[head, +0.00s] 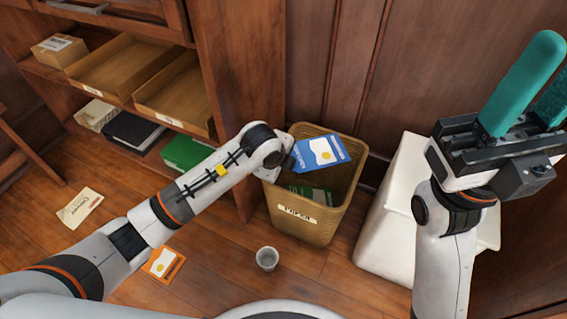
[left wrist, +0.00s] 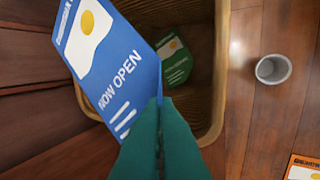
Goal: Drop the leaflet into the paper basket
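A blue leaflet (head: 320,153) with a white panel and a yellow dot is over the mouth of the tan paper basket (head: 322,229). In the left wrist view the leaflet (left wrist: 105,62) reads "NOW OPEN". My left gripper's teal fingers (left wrist: 158,143) are shut on its lower corner, above the basket (left wrist: 222,75). In the head view the left fingers are hidden behind the wrist and leaflet. A green leaflet (left wrist: 176,62) lies inside the basket. My right gripper (head: 540,95) is raised at the right, its teal fingers apart and empty.
A grey cup (head: 267,258) stands on the floor in front of the basket. An orange leaflet (head: 163,264) and a cream envelope (head: 80,208) lie on the floor. A white block-like stool (head: 385,235) stands right of the basket. A bookcase with trays (head: 110,65) is at the left.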

